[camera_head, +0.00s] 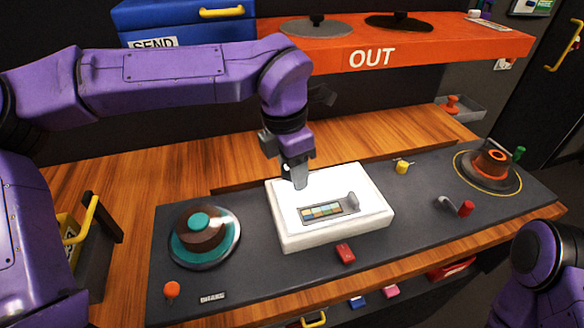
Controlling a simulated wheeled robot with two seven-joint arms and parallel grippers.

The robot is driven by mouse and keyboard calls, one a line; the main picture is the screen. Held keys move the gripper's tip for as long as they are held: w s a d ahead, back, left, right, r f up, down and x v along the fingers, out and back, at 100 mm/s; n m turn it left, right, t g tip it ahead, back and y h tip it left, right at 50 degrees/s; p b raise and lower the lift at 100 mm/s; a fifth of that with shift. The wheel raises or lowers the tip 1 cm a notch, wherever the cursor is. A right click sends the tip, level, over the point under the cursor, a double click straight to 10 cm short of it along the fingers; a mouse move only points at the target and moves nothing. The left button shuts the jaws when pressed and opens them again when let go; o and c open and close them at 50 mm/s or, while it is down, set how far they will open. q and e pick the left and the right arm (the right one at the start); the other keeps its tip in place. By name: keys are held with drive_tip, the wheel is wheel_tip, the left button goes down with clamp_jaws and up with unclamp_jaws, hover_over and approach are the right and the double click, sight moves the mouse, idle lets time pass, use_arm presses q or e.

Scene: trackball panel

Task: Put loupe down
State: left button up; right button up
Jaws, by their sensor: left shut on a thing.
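My left gripper (298,182) points down over the upper left part of a white light box (290,235). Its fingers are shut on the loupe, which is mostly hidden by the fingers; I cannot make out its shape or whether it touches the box. A strip of coloured squares (326,211) lies in a grey recess in the middle of the box, with a small grey rounded piece (352,201) at its right end. My right gripper is not in view; only part of that arm shows at lower right.
A dark panel (255,275) carries a brown and teal trackball (203,231) at left, an orange-topped dial (490,161) at right, a red-ended lever (464,207), a yellow knob (403,166) and a red button (346,254). An orange OUT shelf (430,50) stands behind.

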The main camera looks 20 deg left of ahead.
sight(286, 170)
use_arm(q)
drive_tip(key=shift+f, duration=0.15)
drive_tip(key=shift+s+d, duration=0.1)
drive_tip(key=o, duration=1)
drive_tip(key=shift+f, duration=0.1)
drive_tip(key=shift+o, duration=0.2)
wheel_tip(286, 170, up, 12)
drive_tip(key=s+a, duration=0.1)
drive_tip(key=shift+r+p, duration=0.2)
drive_tip(key=shift+p, duration=0.25)
